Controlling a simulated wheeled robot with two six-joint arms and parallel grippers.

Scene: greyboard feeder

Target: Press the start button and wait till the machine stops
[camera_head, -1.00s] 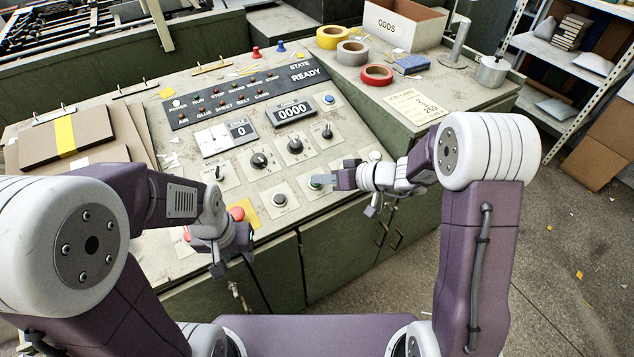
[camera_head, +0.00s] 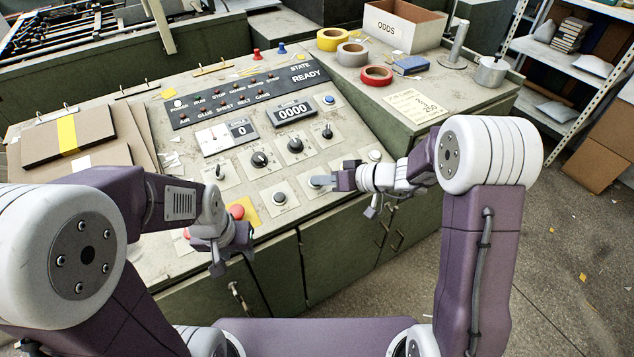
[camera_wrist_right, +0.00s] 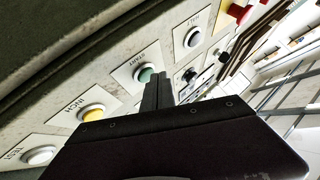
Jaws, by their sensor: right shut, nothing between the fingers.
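The green START button (camera_wrist_right: 145,75) sits on a white plate in the right wrist view, with its START label beside it. My right gripper (camera_head: 318,181) is shut and empty over the front right of the sloped control panel (camera_head: 240,182). Its fingertips also show in the right wrist view (camera_wrist_right: 157,78), right beside the green button; I cannot tell whether they touch it. The state display (camera_head: 306,76) reads READY. My left gripper (camera_head: 218,264) hangs at the panel's front edge; its jaws are unclear.
The yellow INCH button (camera_wrist_right: 93,112) and white TEST button (camera_wrist_right: 38,155) lie near the right gripper. A red button (camera_head: 236,212) is near my left arm. The counter (camera_head: 292,112) reads 0000. Greyboard sheets (camera_head: 40,140) lie on the left.

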